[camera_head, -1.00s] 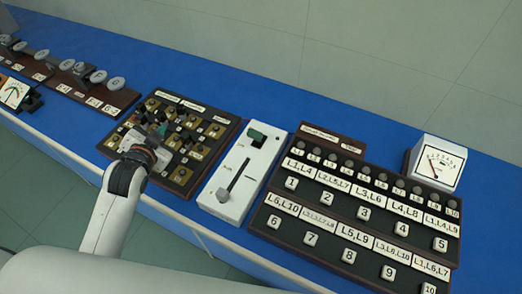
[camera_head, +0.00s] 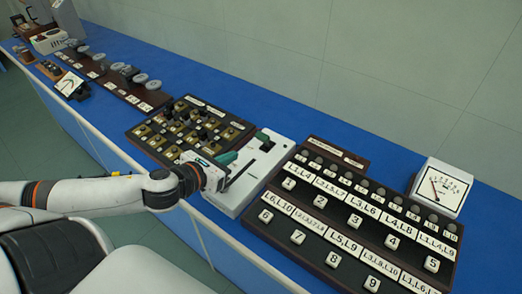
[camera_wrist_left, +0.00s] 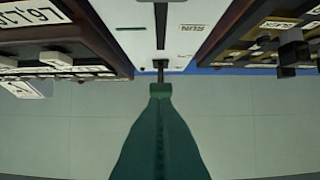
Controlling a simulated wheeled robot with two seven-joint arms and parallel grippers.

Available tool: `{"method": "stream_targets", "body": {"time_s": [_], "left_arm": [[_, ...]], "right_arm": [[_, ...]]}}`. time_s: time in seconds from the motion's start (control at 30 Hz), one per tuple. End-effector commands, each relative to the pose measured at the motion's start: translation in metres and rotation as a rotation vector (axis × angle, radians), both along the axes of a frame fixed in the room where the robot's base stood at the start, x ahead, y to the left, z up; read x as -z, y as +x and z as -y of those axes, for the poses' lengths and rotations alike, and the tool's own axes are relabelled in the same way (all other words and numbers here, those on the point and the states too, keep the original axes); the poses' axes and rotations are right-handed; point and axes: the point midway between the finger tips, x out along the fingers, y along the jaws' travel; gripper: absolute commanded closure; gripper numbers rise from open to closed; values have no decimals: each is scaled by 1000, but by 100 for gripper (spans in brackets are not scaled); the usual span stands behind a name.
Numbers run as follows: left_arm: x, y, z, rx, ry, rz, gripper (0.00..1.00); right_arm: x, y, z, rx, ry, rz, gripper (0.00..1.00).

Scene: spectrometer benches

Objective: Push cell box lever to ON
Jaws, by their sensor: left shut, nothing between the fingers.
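The white box (camera_head: 268,166) with a lever stands between the dark plug board and the numbered panel. Its black lever (camera_head: 240,174) slants up from a slot in the top face. In the left wrist view the box (camera_wrist_left: 135,40) is at the top, and the dark lever (camera_wrist_left: 160,66) shows at its slot. My left gripper (camera_head: 226,158) is over the left side of the box, beside the lever. Its green fingers (camera_wrist_left: 160,92) are shut and empty, with the tips close to the lever; I cannot tell if they touch. My right gripper is not in view.
The dark plug board (camera_head: 150,140) is close on the left, and the numbered panel (camera_head: 335,225) is close on the right. A white meter (camera_head: 441,188) stands farther right. Blue bench top is free behind.

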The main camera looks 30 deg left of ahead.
Motion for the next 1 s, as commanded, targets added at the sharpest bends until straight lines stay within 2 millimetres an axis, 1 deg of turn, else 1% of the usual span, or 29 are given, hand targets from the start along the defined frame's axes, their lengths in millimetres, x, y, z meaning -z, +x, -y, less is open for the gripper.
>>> {"method": "stream_targets", "body": {"time_s": [0.17, 0.43, 0.67, 1.0], "left_arm": [[0, 0, 0, -1, -3, 0, 100], [2, 6, 0, -4, -6, 3, 100], [8, 24, 1, -5, -7, 5, 100], [19, 59, 3, -7, -9, 4, 100]], "right_arm": [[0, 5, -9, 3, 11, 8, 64], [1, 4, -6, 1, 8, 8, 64], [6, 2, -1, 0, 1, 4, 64], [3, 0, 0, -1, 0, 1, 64]]}}
